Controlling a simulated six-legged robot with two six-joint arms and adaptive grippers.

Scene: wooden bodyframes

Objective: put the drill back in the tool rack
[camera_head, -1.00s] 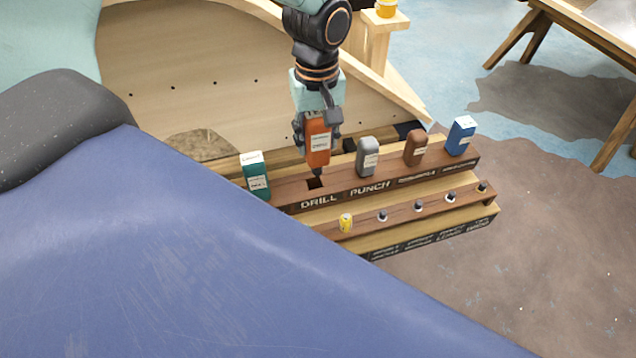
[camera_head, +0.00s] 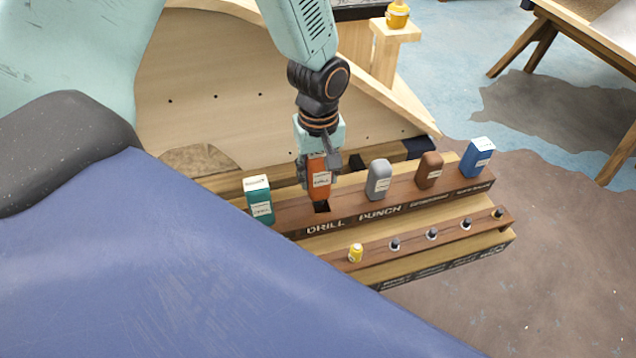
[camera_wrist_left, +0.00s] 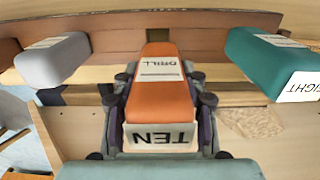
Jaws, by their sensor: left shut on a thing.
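The orange drill (camera_head: 320,181) is held upright in my left gripper (camera_head: 319,172), with its lower end at or just above the dark square DRILL slot (camera_head: 321,207) in the wooden tool rack (camera_head: 288,222). I cannot tell whether its tip is inside the slot. In the left wrist view, the drill (camera_wrist_left: 157,85) sits between the two fingers of the gripper (camera_wrist_left: 160,112), its DRILL label showing. My right gripper is not in view.
A teal tool (camera_head: 260,205) stands left of the slot. A grey tool (camera_head: 379,180), a brown tool (camera_head: 429,171) and a blue tool (camera_head: 478,158) stand to the right. A lower row holds a yellow piece (camera_head: 356,253) and several small dark-and-white pieces. A curved wooden frame (camera_head: 220,110) rises behind.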

